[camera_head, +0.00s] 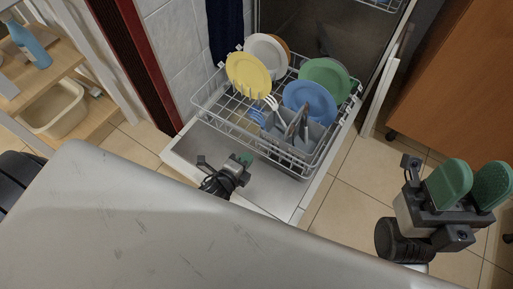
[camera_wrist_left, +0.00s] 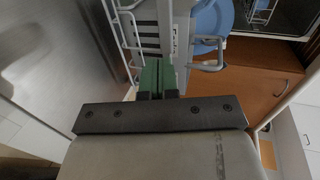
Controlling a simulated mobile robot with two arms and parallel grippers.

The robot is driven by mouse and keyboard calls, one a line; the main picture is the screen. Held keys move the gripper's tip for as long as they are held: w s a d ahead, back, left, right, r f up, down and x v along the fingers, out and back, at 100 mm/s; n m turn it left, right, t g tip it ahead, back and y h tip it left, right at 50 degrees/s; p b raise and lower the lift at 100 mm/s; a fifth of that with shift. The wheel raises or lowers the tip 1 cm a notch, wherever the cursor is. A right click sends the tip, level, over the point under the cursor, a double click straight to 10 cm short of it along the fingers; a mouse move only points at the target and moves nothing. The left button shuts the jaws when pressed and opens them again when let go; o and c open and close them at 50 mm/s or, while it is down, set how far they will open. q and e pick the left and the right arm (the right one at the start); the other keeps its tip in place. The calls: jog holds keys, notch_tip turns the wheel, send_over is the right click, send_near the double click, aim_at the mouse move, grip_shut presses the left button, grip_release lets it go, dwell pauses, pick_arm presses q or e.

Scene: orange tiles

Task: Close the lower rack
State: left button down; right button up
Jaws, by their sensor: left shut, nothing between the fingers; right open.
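The lower rack (camera_head: 212,104) is a grey wire basket pulled out over the open dishwasher door (camera_head: 187,150). It holds yellow (camera_head: 247,74), white (camera_head: 266,52), green (camera_head: 325,78) and blue (camera_head: 309,100) plates and a grey cutlery basket (camera_head: 306,140) with cutlery. My left gripper (camera_head: 244,160) is at the rack's near side, over the door, with its fingers together. In the left wrist view its green fingertips (camera_wrist_left: 158,75) point at the grey cutlery basket (camera_wrist_left: 175,45); I cannot tell whether they touch the rack. My right gripper (camera_head: 470,186) is open and empty, right of the door.
An orange-brown cabinet (camera_head: 462,85) stands on the right. A wooden shelf (camera_head: 82,75) with a blue bottle (camera_head: 30,46) and a cream bin (camera_head: 58,110) is on the left. Tiled floor (camera_head: 345,215) is clear between the door and my right gripper.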

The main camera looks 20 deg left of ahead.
aim_at(260, 142)
pick_arm(q)
jog(key=x, duration=0.3)
jog(key=b+x, duration=0.1)
jog(key=shift+w+d+r, duration=0.1)
jog(key=shift+w+r, duration=0.05)
jog(key=shift+w, duration=0.2)
jog(key=shift+w+d, duration=0.15)
jog(key=shift+w, duration=0.5)
jog(key=shift+w, duration=0.1)
